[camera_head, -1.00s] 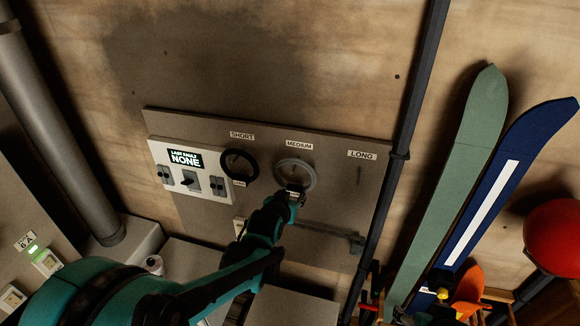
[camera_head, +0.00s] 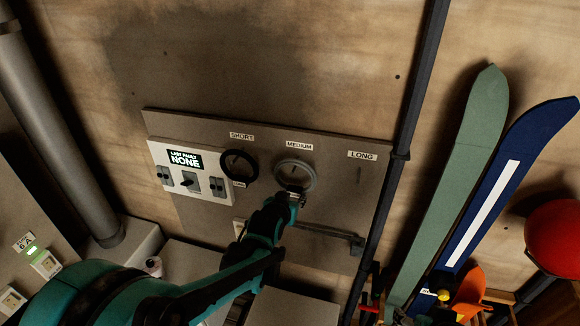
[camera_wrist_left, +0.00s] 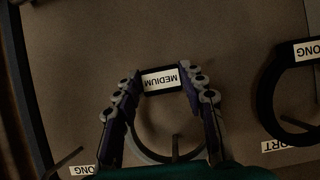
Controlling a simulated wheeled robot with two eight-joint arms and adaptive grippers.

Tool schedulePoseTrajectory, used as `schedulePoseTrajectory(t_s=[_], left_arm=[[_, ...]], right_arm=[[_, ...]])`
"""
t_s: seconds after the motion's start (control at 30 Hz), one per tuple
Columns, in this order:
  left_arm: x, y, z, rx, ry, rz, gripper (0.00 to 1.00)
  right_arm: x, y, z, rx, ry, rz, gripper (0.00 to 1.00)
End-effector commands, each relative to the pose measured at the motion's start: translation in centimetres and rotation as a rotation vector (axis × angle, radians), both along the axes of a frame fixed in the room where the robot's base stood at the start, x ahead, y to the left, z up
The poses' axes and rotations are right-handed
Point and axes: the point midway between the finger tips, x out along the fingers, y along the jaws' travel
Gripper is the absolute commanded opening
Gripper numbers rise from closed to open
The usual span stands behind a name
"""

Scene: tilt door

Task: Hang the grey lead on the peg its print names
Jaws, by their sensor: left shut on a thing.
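The grey lead (camera_head: 312,178) is a coiled ring in front of the board below the MEDIUM label (camera_head: 299,146). My left gripper (camera_head: 296,196) is shut on its lower side. In the left wrist view the gripper (camera_wrist_left: 160,86) holds the ring (camera_wrist_left: 137,139) at a dark band whose white tag (camera_wrist_left: 160,79) reads MEDIUM, upside down. A thin peg (camera_wrist_left: 175,147) shows inside the ring's opening; whether the ring rests on it I cannot tell. The LONG peg (camera_head: 359,175) is bare. My right gripper is not in view.
A black lead (camera_head: 226,165) hangs below the SHORT label (camera_head: 242,136); its tag (camera_wrist_left: 308,50) reads LONG. A white panel (camera_head: 212,193) with switches and a display reading NONE is left of it. A dark pole (camera_head: 405,125) and skis (camera_head: 465,140) stand right.

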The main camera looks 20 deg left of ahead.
Motion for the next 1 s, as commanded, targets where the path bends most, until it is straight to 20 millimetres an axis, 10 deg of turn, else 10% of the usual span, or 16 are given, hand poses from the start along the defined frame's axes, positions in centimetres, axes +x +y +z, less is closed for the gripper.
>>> schedulePoseTrajectory(t_s=[0.23, 0.27, 0.33, 1.0], left_arm=[[0.0, 0.0, -0.2, 0.0, -0.001, 0.0, 0.01], [0.0, 0.0, -0.2, 0.0, -0.001, 0.0, 0.46], [0.0, 0.0, -0.1, 0.0, -0.001, 0.0, 0.64], [-3.9, 0.0, 1.9, 0.0, 0.0, 0.0, 0.65]], right_arm=[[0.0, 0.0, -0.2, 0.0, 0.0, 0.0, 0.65], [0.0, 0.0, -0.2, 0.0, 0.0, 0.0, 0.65], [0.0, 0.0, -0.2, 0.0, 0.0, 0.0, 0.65], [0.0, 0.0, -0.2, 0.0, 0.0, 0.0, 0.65]])
